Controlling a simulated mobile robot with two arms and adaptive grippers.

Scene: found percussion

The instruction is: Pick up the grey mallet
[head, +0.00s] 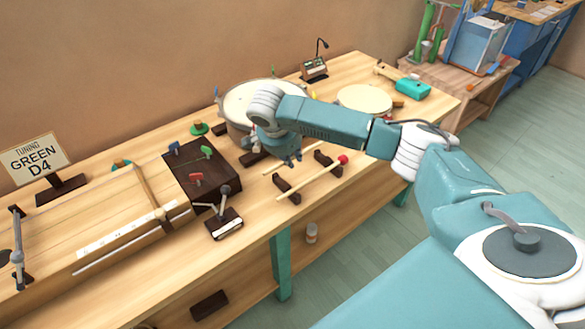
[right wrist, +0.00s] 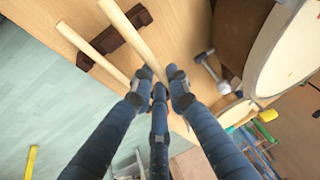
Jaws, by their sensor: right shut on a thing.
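My right gripper (head: 291,160) reaches down over the mallet rack and is shut on a mallet. In the right wrist view its dark fingers (right wrist: 159,88) close around the pale wooden shaft (right wrist: 132,34), which I take for the grey mallet. Its head is hidden behind the fingers. In the head view a short part of this shaft (head: 272,171) shows beside the gripper. A second mallet with a red head (head: 343,160) lies alongside, nearer the table's front edge, on dark wooden supports (head: 287,190). My left gripper is not in view.
A large drum (head: 232,105) stands close behind the gripper, and a flatter drum (head: 365,99) is to the right. A dark box (head: 202,181) with coloured pieces and a small metal stand (head: 224,222) are to the left.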

